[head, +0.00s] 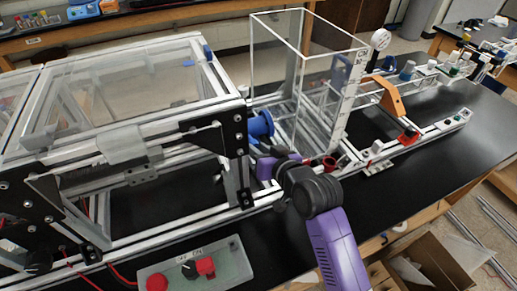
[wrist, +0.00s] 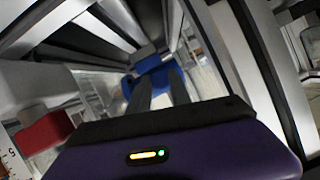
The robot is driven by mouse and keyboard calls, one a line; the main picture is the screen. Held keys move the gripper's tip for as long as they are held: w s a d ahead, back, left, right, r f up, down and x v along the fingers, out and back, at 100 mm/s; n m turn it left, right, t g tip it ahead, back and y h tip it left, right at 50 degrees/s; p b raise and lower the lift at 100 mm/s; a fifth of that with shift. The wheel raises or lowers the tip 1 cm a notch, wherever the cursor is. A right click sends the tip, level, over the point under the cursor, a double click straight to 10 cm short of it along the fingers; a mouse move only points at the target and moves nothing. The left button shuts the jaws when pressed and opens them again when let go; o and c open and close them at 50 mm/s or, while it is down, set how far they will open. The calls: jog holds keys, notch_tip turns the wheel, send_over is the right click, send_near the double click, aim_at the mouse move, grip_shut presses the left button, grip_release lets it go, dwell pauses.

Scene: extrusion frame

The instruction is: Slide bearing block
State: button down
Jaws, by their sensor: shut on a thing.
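In the wrist view, the two dark fingers of my gripper (wrist: 158,92) reach forward between metal rails and close on a blue block (wrist: 158,72), which looks like the bearing block. The fingers partly cover it. In the head view, my purple gripper body (head: 270,167) is low beside the right end post of the extrusion frame (head: 242,135). Its fingertips are hidden there. A round blue part (head: 261,124) shows just above my gripper. I cannot tell whether it belongs to the held block.
A clear-walled box (head: 285,75) stands behind my gripper. A control box (head: 195,268) with red knobs sits at the front. A red part (wrist: 45,130) is close on the left in the wrist view. The black bench top (head: 400,180) is clear at the right front.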

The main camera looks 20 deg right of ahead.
jog(key=shift+w, duration=0.1)
dwell(0.3)
jog(key=shift+w, duration=0.25)
jog(key=c, duration=1.2)
grip_release()
jog(key=shift+s, duration=0.1)
